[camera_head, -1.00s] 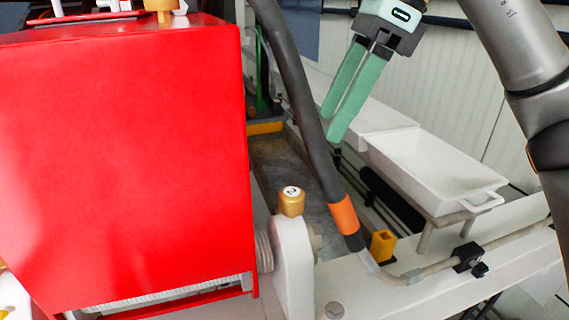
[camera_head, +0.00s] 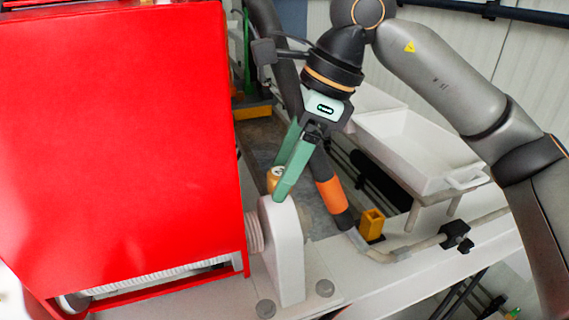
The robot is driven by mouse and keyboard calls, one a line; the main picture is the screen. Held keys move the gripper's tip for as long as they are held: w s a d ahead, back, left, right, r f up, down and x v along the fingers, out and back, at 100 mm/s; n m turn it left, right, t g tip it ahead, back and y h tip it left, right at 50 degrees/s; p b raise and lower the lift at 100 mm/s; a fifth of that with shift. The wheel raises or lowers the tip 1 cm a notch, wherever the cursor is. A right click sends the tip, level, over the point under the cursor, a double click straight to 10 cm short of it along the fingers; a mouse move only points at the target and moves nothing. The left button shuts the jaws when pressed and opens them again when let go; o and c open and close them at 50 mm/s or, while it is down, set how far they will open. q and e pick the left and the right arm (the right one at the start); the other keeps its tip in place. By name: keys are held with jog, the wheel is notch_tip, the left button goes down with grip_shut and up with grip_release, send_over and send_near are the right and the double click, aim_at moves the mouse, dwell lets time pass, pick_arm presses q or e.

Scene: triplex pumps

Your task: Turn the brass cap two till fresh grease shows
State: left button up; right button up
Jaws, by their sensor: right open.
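The brass cap two (camera_head: 273,180) sits on top of the white bearing post (camera_head: 281,255), to the right of the red housing. Part of the cap is hidden by a finger of my right gripper (camera_head: 284,168). The right gripper points down with its green fingers apart, one passing in front of the cap and the other behind it. I cannot tell whether either finger touches the cap. No fresh grease is visible around it. My left gripper does not show.
The large red housing (camera_head: 120,140) fills the left side. A black hose with an orange band (camera_head: 331,195) runs close behind the gripper. A yellow square socket (camera_head: 371,224) and a white tray (camera_head: 400,165) lie to the right.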

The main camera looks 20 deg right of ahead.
grip_shut()
dwell(0.6)
